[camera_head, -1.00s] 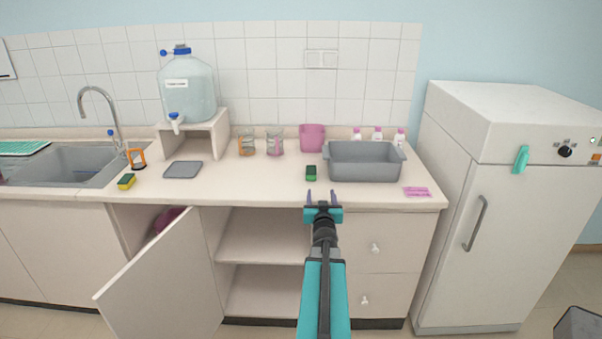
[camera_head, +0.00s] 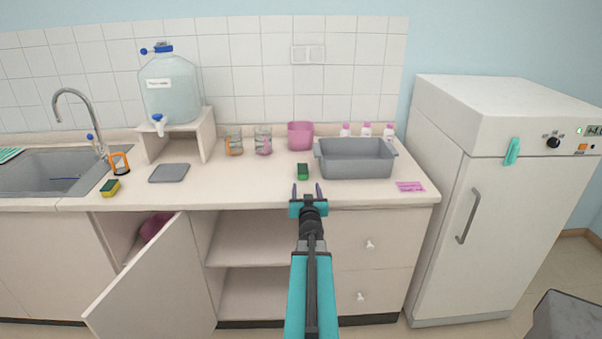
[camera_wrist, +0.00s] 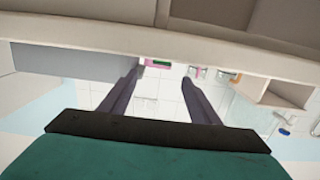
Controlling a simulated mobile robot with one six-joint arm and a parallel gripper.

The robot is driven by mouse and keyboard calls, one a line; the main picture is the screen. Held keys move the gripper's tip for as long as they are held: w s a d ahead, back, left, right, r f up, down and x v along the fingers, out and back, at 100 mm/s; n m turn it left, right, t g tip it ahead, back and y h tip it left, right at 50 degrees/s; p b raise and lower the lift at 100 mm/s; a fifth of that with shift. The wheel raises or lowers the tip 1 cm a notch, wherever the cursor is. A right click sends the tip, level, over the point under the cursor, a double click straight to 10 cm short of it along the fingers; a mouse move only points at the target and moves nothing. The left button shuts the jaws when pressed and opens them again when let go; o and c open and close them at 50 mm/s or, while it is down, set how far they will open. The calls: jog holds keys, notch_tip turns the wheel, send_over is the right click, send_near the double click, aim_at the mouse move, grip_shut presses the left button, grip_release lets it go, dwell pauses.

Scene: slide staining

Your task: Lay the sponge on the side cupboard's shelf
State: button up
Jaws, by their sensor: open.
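A yellow and dark sponge (camera_head: 110,188) lies on the worktop by the sink. A green block with a dark face (camera_head: 302,172), perhaps another sponge, lies in front of the grey basin. My gripper (camera_head: 308,190) is open and empty, just in front of the worktop edge, below the green block in the picture. In the wrist view, my gripper's fingers (camera_wrist: 160,85) are apart, with a green strip (camera_wrist: 162,62) beyond them. The open cupboard has a bare shelf (camera_head: 250,252); its left part holds a purple thing (camera_head: 155,227), partly hidden by the open door (camera_head: 145,285).
A grey basin (camera_head: 355,160), pink bin (camera_head: 300,137), beakers (camera_head: 263,142) and small bottles (camera_head: 366,131) stand on the worktop. The open door juts out at lower left. A white cabinet (camera_head: 490,210) stands right. A grey box (camera_head: 565,318) is at lower right.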

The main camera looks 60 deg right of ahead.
aim_at(303, 173)
jog(key=shift+p+x, duration=0.7)
jog(key=shift+x, duration=3.55)
jog(key=shift+w, duration=0.15)
jog(key=shift+p+x, duration=0.9)
jog(key=shift+x, duration=1.6)
jog(key=shift+w+a, duration=0.1)
jog(key=shift+a, duration=0.05)
jog(key=c, duration=1.2)
jog(key=shift+r, duration=0.1)
